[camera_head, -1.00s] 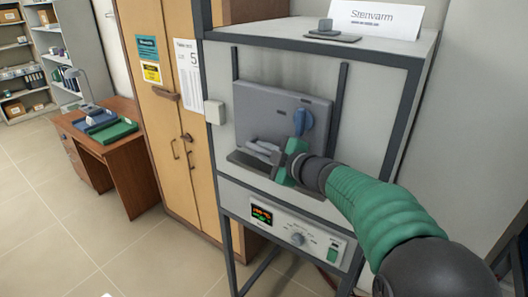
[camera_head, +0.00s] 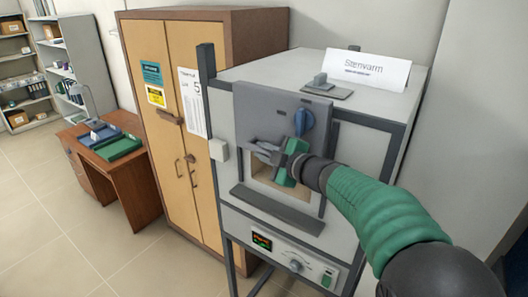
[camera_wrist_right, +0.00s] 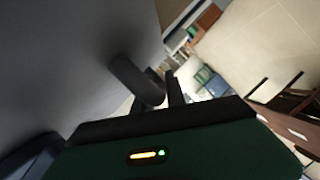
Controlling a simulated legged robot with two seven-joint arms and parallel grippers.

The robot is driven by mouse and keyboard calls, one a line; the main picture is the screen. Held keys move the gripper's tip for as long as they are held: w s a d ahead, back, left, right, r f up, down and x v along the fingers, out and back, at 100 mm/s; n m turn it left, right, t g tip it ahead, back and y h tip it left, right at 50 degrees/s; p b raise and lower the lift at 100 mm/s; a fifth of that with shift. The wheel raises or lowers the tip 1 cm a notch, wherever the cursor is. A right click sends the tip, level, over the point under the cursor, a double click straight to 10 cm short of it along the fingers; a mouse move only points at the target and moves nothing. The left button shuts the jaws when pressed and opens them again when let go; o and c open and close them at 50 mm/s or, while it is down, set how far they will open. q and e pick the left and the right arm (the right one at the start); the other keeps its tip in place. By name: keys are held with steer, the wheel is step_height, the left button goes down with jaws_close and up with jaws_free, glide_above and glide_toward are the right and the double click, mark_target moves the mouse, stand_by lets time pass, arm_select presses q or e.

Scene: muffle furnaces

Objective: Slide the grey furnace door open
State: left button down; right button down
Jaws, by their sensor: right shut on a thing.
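The grey furnace door (camera_head: 268,114) is a flat panel with a blue knob (camera_head: 304,122) on its right side. It stands raised on the furnace front, and part of a beige chamber opening (camera_head: 264,186) shows below it. My right gripper (camera_head: 272,155) is shut on the door handle (camera_head: 262,149) at the door's lower part; the fingers partly hide the handle. In the right wrist view, the grey door surface (camera_wrist_right: 55,60) fills the left, and a dark handle bar (camera_wrist_right: 136,80) sits by the fingers. My left gripper is not in view.
The furnace body (camera_head: 365,165) has a sill (camera_head: 275,208) under the opening and a control panel (camera_head: 290,258) below. A sign (camera_head: 368,70) stands on top. A wooden cabinet (camera_head: 180,75) is close on the left, with a desk (camera_head: 135,175) beyond it. The floor at left is clear.

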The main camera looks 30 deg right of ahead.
steer(key=c, duration=1.6)
jaws_free()
steer(key=shift+a, duration=0.1)
steer(key=shift+o, duration=1.2)
steer(key=shift+s, duration=0.1)
steer(key=shift+s, duration=0.1)
steer(key=shift+s+r, duration=0.1)
steer(key=shift+s, duration=0.25)
steer(key=p+v, duration=0.3)
steer(key=v, duration=1.2)
steer(key=shift+s, duration=0.25)
steer(key=shift+s+r, duration=0.1)
steer(key=shift+s, duration=0.1)
